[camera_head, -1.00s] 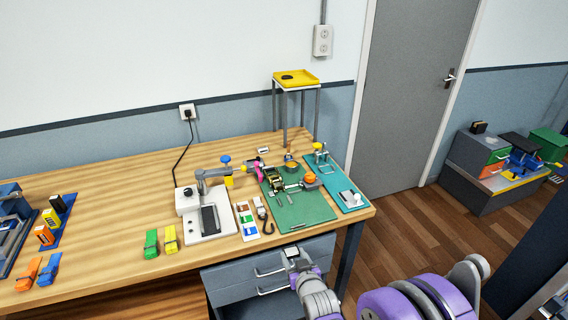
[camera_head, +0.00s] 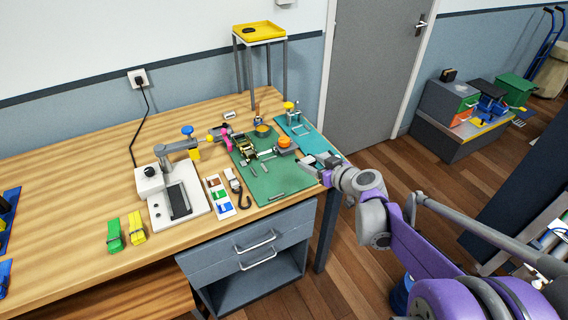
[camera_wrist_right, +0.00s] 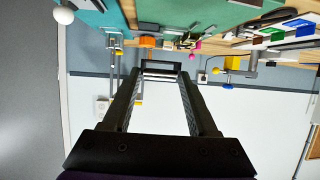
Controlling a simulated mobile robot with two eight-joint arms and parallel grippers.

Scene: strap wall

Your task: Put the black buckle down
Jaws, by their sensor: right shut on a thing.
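My right gripper (camera_head: 309,161) is over the front right corner of the workbench, near the teal mat (camera_head: 296,125) and the green mat (camera_head: 262,177). In the right wrist view its two long fingers (camera_wrist_right: 161,76) close in on a small black frame-like piece, the black buckle (camera_wrist_right: 160,66), held at the tips. In the head view the buckle is too small to make out at the gripper. I cannot tell its height above the mat. A dark piece (camera_head: 249,30) lies in the yellow tray (camera_head: 270,33) on the raised stand. My left gripper is not in view.
The green mat carries a ratchet (camera_head: 244,147), an orange-topped part (camera_head: 284,142) and small metal pieces. A white press (camera_head: 160,195), a colour card (camera_head: 219,196) and a hook (camera_head: 237,190) stand left of it. The green mat's front part is mostly clear.

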